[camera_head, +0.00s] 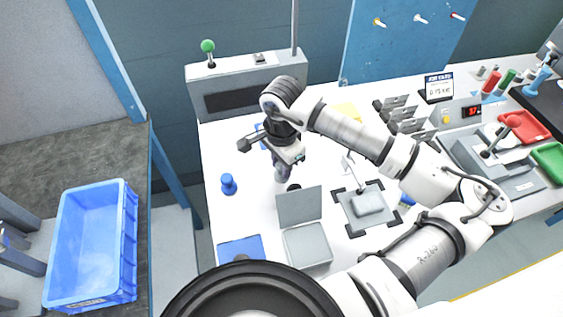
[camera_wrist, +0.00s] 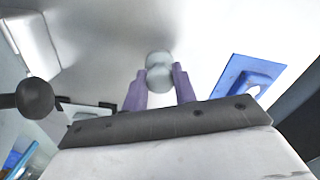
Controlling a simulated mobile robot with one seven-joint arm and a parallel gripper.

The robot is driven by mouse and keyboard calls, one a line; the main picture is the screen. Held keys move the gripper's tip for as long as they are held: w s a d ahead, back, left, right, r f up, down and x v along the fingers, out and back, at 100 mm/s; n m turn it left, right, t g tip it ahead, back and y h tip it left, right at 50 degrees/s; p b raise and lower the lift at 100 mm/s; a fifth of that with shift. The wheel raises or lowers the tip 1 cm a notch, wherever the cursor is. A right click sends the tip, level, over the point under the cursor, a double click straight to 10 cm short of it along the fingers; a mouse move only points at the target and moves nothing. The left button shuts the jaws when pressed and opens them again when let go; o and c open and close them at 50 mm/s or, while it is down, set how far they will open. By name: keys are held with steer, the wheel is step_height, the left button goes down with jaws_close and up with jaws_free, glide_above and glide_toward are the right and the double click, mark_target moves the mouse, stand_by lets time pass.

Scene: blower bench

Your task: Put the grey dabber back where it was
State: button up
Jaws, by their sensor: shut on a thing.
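My gripper (camera_head: 281,176) is over the white bench, left of its middle, fingers pointing down. In the wrist view its two purple fingers (camera_wrist: 158,82) are closed on the grey dabber (camera_wrist: 158,60), which shows as a rounded grey top between the tips. In the head view the dabber is mostly hidden by the fingers. A small black round thing (camera_head: 293,187) shows at the bench just beside the fingertips; I cannot tell whether it belongs to the dabber. Whether the dabber touches the bench is not clear.
A blue dabber-like piece (camera_head: 228,184) stands to the left. An open grey box (camera_head: 306,246) and a blue pad (camera_head: 240,249) lie nearer. A grey fixture (camera_head: 368,204) is to the right. A blue plate (camera_wrist: 247,79) lies beside the fingers. A blue crate (camera_head: 128,240) stands far left.

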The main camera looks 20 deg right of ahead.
steer(key=shift+f+b, duration=0.25)
steer(key=shift+b, duration=0.05)
steer(key=o, duration=0.9)
steer(key=shift+r, duration=0.1)
steer(key=shift+r, duration=0.1)
steer(key=shift+r+p, duration=0.25)
steer(key=shift+p, duration=0.3)
step_height(320, 180, up, 12)
steer(key=b, duration=0.2)
steer(key=shift+f+b, duration=0.2)
steer(key=shift+b, duration=0.15)
